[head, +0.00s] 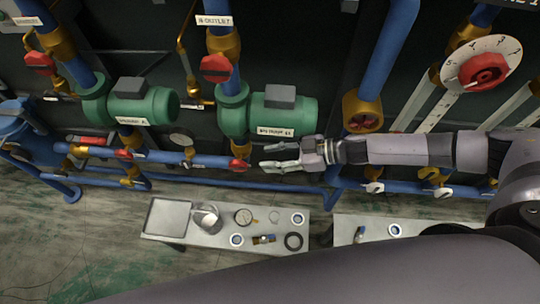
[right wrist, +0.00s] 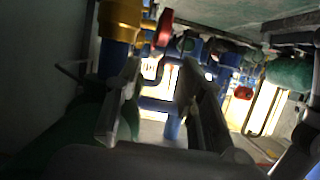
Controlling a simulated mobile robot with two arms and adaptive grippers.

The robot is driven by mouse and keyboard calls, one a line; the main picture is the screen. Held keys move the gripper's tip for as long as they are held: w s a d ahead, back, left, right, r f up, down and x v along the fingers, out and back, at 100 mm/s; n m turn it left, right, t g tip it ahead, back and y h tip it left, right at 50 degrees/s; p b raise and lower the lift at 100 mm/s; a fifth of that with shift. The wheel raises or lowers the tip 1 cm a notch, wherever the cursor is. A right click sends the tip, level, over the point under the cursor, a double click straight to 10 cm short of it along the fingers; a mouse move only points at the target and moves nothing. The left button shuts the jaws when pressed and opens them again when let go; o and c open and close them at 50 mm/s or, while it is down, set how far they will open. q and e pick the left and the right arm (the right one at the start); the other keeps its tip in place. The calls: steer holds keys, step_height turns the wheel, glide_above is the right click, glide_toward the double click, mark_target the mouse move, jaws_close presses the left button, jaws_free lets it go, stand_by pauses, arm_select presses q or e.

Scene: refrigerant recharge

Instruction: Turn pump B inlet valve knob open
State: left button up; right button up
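A red valve knob (head: 239,165) sits on the low blue pipe under the right-hand green pump (head: 284,109) in the head view. No readable label marks this knob as the pump B inlet. My right gripper (head: 264,156) comes in from the right, just right of the knob and apart from it. Its two fingers are spread with nothing between them. In the right wrist view the open fingers (right wrist: 162,105) show from behind. A red knob (right wrist: 165,27) is beyond them at the top, beside a brass fitting (right wrist: 121,18). My left gripper is not in view.
Another red knob (head: 215,68) is on the pipe above the pump. A second green pump (head: 143,106) stands left. A low table (head: 222,240) with small parts is below. A brass fitting (head: 362,111) and a dial with a red knob (head: 483,72) are right.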

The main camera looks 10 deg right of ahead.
mark_target(243, 162)
step_height(243, 162, down, 5)
steer(key=d+t+y+b, duration=0.15)
steer(key=y+b, duration=0.25)
steer(key=b, duration=0.5)
steer(key=x, duration=0.6)
steer(key=p+x, duration=0.1)
steer(key=x, duration=0.4)
steer(key=shift+s+a+r, duration=0.15)
steer(key=shift+a+r, duration=0.05)
steer(key=shift+a, duration=0.25)
steer(key=shift+c, duration=0.2)
jaws_close()
